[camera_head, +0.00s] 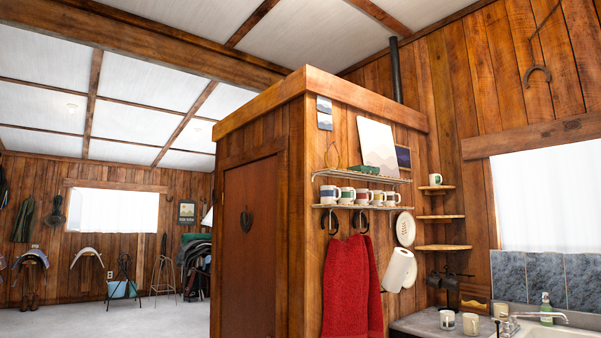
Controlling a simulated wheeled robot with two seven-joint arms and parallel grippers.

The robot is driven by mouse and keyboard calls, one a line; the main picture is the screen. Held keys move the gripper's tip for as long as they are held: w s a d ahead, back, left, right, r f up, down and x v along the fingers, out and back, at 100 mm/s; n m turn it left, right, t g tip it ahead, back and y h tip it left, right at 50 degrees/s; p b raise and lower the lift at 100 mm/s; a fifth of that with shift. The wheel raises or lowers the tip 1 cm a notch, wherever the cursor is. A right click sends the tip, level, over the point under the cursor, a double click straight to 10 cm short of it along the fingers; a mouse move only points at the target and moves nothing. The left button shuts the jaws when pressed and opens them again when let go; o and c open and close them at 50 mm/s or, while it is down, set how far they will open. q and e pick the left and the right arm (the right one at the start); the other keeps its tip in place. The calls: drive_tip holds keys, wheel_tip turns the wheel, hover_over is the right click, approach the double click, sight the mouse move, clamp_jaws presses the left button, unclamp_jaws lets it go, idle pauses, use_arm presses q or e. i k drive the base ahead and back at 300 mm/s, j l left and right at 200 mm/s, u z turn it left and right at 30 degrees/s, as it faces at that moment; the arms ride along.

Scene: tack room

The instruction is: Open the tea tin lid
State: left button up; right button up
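Neither of my grippers shows in the head view. I cannot make out a tea tin or its lid. A small green object (366,169) lies on the upper wire shelf (400,180), but I cannot tell what it is. Two light cups (447,319) stand on the grey counter (413,323) at the lower right.
A wooden cabin wall (250,245) with a door fills the middle. A red towel (350,290) hangs from hooks, left of a paper towel roll (398,270). A faucet (530,318) and soap bottle (546,308) stand at the right. Open floor (110,321) shows at the left.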

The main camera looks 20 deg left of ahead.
sight(373, 168)
drive_tip(key=u, duration=0.15)
drive_tip(key=i+l+z, duration=0.1)
drive_tip(key=i, duration=0.35)
drive_tip(key=i+l+z, duration=0.1)
drive_tip(key=i, duration=0.35)
drive_tip(key=l, duration=0.1)
